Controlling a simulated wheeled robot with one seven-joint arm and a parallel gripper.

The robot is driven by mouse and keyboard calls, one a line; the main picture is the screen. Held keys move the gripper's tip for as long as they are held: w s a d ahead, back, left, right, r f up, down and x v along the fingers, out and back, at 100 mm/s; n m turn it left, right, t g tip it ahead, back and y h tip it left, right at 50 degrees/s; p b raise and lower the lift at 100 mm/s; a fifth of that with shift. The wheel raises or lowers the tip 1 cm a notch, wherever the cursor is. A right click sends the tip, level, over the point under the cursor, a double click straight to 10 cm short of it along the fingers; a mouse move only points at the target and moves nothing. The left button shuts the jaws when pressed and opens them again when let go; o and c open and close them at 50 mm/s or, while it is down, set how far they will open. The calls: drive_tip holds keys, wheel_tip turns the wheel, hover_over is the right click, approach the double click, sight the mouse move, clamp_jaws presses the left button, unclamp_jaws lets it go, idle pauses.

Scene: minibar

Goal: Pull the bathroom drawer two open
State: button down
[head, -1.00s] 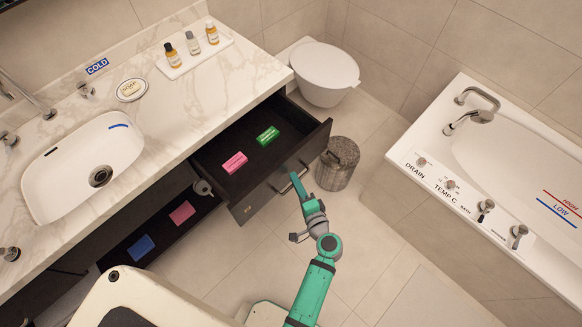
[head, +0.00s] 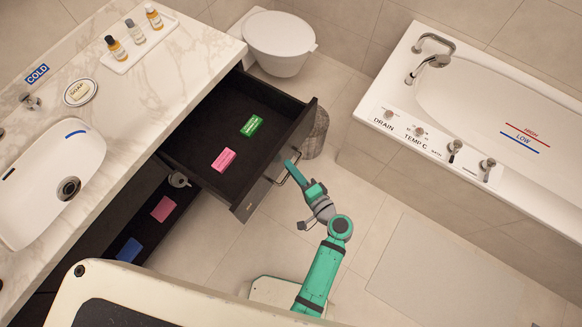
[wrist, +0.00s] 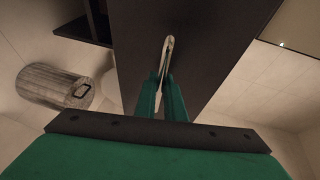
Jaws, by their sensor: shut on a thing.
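The dark drawer (head: 185,145) under the marble counter stands pulled well out in the head view. A pink box (head: 223,160) and a green box (head: 251,126) lie inside it. My gripper (head: 290,168) is at the drawer's front, shut on its metal handle (wrist: 167,52). In the wrist view my two green fingers (wrist: 162,95) close around the lower part of the handle, against the dark drawer front (wrist: 205,45).
A lower open compartment (head: 147,215) holds a pink and a blue item. A woven metal bin (head: 317,135) stands just beyond the drawer's right end, near the toilet (head: 280,45). The bathtub (head: 480,110) is on the right. Floor (head: 375,195) between drawer and tub is free.

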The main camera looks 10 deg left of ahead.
drive_tip(key=c, duration=1.8)
unclamp_jaws()
drive_tip(key=shift+c, duration=0.2)
drive_tip(key=v, duration=1)
drive_tip(key=shift+s+d, duration=0.2)
drive_tip(key=shift+d, duration=0.1)
drive_tip(key=shift+r, duration=0.1)
drive_tip(key=shift+s, duration=0.15)
